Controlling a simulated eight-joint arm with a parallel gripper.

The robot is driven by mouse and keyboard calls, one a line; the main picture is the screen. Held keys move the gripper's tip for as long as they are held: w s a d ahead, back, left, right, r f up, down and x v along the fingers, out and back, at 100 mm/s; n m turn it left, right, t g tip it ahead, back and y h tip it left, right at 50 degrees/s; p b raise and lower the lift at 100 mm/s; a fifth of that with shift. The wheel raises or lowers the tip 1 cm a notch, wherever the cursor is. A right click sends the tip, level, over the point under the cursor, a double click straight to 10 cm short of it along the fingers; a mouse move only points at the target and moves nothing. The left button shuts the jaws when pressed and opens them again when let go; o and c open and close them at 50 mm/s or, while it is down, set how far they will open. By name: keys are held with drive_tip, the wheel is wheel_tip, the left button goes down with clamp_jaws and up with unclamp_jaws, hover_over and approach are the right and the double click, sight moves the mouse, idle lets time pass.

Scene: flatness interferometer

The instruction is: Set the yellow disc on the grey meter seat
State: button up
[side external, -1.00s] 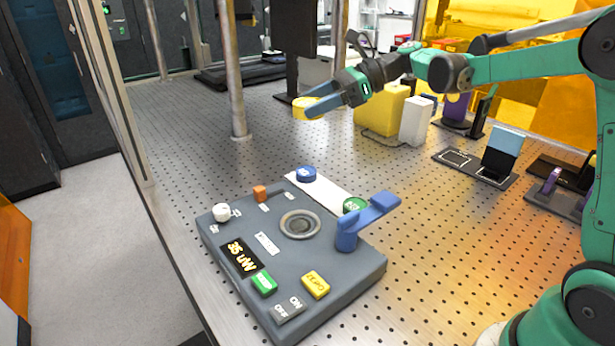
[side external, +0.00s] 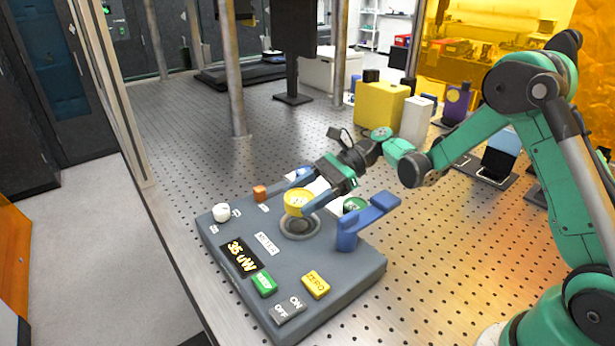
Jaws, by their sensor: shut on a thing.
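The yellow disc (side external: 298,202) is held at the tips of my gripper (side external: 306,194), which is shut on it. The disc is over the back part of the grey meter seat (side external: 300,229), a round ringed recess on the dark grey meter box (side external: 225,290). The disc hides the far part of the seat. The near rim of the seat shows below it. The disc looks slightly above the seat; I cannot tell whether it touches.
A blue lever (side external: 368,222) stands right of the seat, close to my gripper. An orange knob (side external: 259,193), a white knob (side external: 221,212), a green button (side external: 264,284) and a yellow button (side external: 316,285) sit on the box. A yellow block (side external: 381,105) stands behind.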

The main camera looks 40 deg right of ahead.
drive_tip(key=shift+f, duration=2)
drive_tip(key=shift+f, duration=0.1)
drive_tip(key=o, duration=1.3)
drive_tip(key=shift+f, duration=0.1)
